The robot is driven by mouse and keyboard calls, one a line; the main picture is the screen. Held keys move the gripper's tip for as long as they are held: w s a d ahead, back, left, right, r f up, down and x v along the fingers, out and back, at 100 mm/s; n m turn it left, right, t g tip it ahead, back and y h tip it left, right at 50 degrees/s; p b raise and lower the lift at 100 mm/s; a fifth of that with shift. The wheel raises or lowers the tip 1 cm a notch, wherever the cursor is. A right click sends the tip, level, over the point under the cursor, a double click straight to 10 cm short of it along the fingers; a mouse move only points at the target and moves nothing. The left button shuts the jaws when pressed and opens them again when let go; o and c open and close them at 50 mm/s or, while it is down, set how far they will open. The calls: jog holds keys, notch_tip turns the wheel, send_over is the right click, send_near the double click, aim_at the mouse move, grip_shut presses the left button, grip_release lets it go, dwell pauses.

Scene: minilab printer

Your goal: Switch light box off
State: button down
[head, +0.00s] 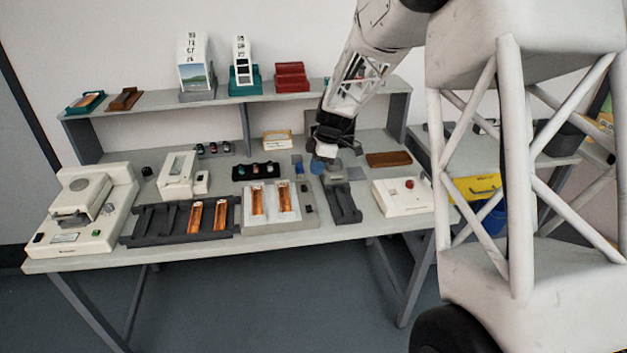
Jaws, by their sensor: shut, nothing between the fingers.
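The light box (270,225) looks to be the low grey-beige unit at the middle front of the table, with a bright white top and orange film strips lying on it. Small dark controls (307,197) sit on its right side; their setting is too small to read. My gripper (325,157) points down over the table, behind and to the right of the light box and apart from it. It is shut and empty. Its fingertips are small and partly dark in this view.
A dark rack (155,222) with film strips lies left of the light box, and a dark grey holder (342,204) lies right. A white box with a red button (402,197) stands further right. A beige machine (80,215) fills the left end. A shelf (160,107) runs behind.

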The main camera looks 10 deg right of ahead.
jog(key=shift+v, duration=0.85)
jog(key=s+r+m+t+h, duration=0.1)
jog(key=s+r+m, duration=0.4)
jog(key=s, duration=0.5)
jog(key=s+r+m+h, duration=0.1)
jog(key=s+r+m, duration=0.2)
jog(key=s+r, duration=0.6)
jog(key=s+d+f+m+t+h, duration=0.1)
jog(key=s+m, duration=0.9)
jog(key=s, duration=1.6)
jog(key=shift+d+f+t+h, duration=0.15)
jog(key=shift+d+t+h, duration=0.25)
jog(key=shift+d, duration=0.5)
